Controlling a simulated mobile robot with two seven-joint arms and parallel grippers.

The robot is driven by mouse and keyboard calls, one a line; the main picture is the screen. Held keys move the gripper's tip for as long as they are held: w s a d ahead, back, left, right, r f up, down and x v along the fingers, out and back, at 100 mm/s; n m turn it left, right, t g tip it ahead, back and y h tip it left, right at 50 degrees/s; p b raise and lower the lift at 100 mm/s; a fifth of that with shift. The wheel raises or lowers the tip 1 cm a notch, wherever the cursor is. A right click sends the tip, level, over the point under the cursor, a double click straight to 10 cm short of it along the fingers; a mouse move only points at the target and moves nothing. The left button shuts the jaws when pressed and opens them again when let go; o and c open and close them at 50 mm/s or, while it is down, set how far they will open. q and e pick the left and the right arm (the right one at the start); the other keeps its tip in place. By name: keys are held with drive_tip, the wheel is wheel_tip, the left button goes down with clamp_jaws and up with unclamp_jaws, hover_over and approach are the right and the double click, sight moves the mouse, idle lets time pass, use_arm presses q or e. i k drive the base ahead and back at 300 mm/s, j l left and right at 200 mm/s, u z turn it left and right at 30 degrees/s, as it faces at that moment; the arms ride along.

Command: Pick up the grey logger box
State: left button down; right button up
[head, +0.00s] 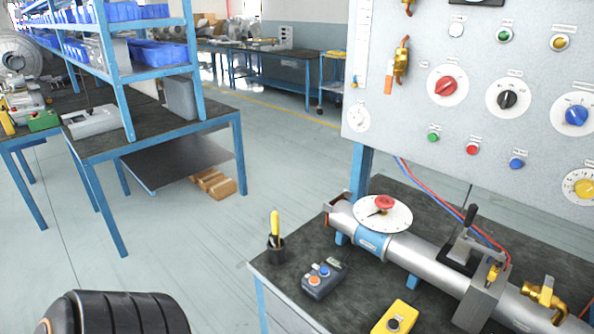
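A small dark grey box (324,279) with an orange and a blue button on top lies on the near bench, left of the yellow box. It looks like the logger box, but its label is too small to read. Nothing touches it. Neither of my grippers shows in the head view; only a black ribbed part, probably of my own arm, shows at the bottom left.
A black cup (276,250) with a yellow-handled tool stands behind the box. A yellow box (395,318) sits to its right. A steel pipe (430,258) with a red-knobbed dial runs behind. A control panel (470,100) rises at the back. Open floor lies left.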

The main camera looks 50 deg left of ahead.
sight(337, 269)
drive_tip(key=u, duration=1.45)
drive_tip(key=i+j+z, duration=0.15)
drive_tip(key=j+z, duration=0.2)
drive_tip(key=j, duration=0.1)
